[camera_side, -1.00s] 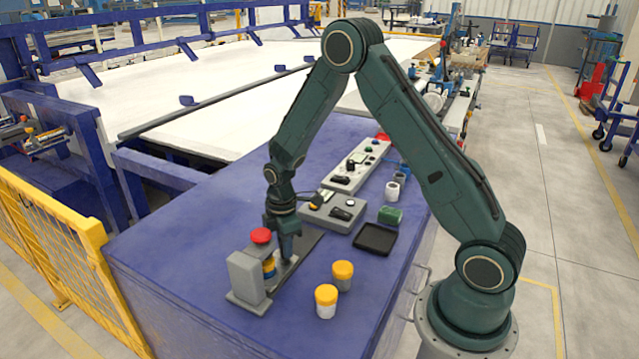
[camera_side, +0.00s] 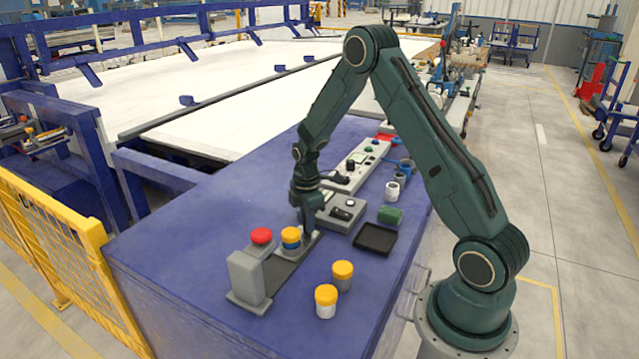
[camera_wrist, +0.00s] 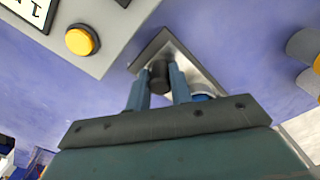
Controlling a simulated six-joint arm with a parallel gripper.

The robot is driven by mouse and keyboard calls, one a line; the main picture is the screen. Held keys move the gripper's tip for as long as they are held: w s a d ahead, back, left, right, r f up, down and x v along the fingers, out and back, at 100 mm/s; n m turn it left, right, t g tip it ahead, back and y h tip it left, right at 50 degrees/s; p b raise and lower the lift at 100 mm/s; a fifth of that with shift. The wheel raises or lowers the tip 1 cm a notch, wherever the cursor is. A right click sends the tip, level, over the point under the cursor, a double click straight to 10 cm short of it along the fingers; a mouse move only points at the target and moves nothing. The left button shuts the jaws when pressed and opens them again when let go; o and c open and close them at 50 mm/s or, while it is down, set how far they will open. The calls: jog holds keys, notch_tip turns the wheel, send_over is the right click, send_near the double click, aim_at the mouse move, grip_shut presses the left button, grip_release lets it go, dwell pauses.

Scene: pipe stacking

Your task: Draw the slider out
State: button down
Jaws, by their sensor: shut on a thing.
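The slider is a light metal plate (camera_wrist: 195,62) on a dark rail (camera_side: 287,272) that runs out from a grey upright block (camera_side: 247,277). It stands at the far end of the rail, away from the block. My gripper (camera_side: 308,231) is shut on the slider's black knob (camera_wrist: 160,78), which shows between the fingers in the wrist view.
Two yellow-capped cups (camera_side: 342,274) (camera_side: 326,300) stand to the right of the rail. A grey control box (camera_side: 341,213), black tray (camera_side: 375,239) and green block (camera_side: 390,216) lie beyond. The purple table is bare to the left.

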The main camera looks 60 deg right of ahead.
jog(key=shift+d, duration=0.4)
jog(key=c, duration=1.3)
grip_release()
jog(key=shift+o, duration=0.2)
jog(key=shift+a, duration=0.1)
jog(key=shift+r, duration=0.1)
jog(key=shift+r, duration=0.45)
notch_tip(320, 180, up, 13)
